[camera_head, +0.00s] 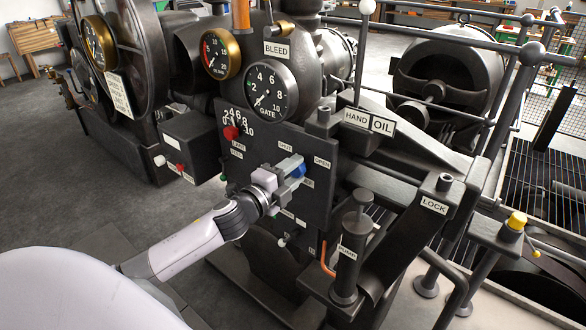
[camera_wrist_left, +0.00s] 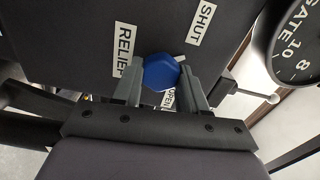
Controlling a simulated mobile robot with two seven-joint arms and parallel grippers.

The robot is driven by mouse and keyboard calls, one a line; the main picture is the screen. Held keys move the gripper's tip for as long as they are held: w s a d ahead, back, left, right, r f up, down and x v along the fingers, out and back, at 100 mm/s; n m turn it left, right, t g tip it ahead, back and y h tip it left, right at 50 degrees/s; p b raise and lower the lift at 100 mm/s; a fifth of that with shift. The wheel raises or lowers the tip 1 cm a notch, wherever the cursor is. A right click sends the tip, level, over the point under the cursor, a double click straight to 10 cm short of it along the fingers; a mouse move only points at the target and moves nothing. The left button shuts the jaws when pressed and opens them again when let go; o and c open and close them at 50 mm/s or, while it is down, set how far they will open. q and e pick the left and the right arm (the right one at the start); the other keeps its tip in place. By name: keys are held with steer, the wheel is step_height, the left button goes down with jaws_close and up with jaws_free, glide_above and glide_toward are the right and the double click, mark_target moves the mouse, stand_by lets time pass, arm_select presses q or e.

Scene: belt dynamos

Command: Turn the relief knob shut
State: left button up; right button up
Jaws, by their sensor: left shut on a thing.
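The blue relief knob (camera_head: 299,171) sits on the dark control panel (camera_head: 262,150), between the labels SHUT and OPEN. My left gripper (camera_head: 291,169) reaches in from the left and is shut on the knob. In the left wrist view the blue knob (camera_wrist_left: 161,72) shows between the two grey fingers (camera_wrist_left: 163,85). The RELIEF label (camera_wrist_left: 124,52) and the SHUT label (camera_wrist_left: 201,24) are beside it there, and the OPEN label is partly hidden by a finger. My right gripper is not in view.
A red knob (camera_head: 231,132) is on the panel's upper left. The GATE gauge (camera_head: 270,91) is above the panel. The PUMP cylinder (camera_head: 348,255) and the LOCK post (camera_head: 436,207) stand at the right. Open grey floor (camera_head: 60,200) lies at the left.

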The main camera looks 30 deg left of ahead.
arm_select(q)
steer(key=n+p, duration=0.1)
steer(key=n, duration=0.2)
steer(key=shift+r, duration=0.1)
steer(key=shift+n+p, duration=0.65)
steer(key=shift+n, duration=0.35)
steer(key=o, duration=1)
steer(key=shift+s+a, duration=0.15)
steer(key=shift+s, duration=1.65)
steer(key=shift+s+a, duration=0.15)
steer(key=shift+s, duration=1.65)
